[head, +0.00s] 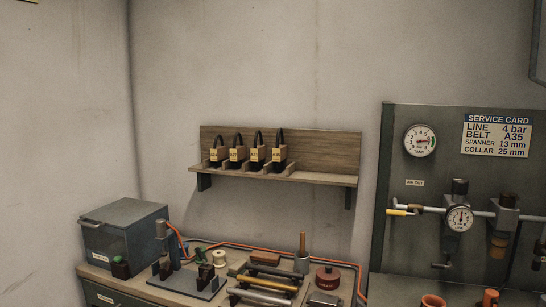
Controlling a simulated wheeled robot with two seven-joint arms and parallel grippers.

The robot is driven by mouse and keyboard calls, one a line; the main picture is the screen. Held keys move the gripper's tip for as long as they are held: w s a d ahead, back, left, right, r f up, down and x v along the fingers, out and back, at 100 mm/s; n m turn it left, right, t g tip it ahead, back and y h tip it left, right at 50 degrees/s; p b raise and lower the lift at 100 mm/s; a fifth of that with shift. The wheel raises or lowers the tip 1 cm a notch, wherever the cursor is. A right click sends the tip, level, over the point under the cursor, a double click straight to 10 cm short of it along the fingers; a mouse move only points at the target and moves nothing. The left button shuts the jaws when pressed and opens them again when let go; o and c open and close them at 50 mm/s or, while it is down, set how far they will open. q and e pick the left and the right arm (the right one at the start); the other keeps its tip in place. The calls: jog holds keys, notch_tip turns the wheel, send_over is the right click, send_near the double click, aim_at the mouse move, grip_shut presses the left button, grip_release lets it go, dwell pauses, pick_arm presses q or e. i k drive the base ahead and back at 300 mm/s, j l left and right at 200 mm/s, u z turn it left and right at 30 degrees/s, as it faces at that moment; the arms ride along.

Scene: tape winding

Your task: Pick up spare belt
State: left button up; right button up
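Several spare belts hang or stand in a row on the left half of a wooden wall shelf (325,176). They are black loops, each with a yellow tag: the leftmost belt (217,143), a second belt (238,140), a third belt (258,137) and the rightmost belt (280,136). The loops look taller toward the right. The tag lettering is too small to read surely. The service card (497,136) reads "BELT A35", with line 4 bar, spanner 13 mm and collar 25 mm. Neither of my grippers shows.
Below the shelf, a bench holds a grey box (125,232), a white spool (219,258), a dark red round container (327,278), tools and an orange hose. A panel with a gauge (420,141) and pipework stands right. The shelf's right half is empty.

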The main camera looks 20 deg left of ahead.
aim_at(279, 152)
jog(key=i+j, duration=0.1)
jog(key=j, duration=0.3)
jog(key=i+j, duration=0.1)
jog(key=j, duration=0.75)
jog(key=i+j, duration=0.15)
jog(key=j, duration=0.25)
jog(key=z, duration=1.3)
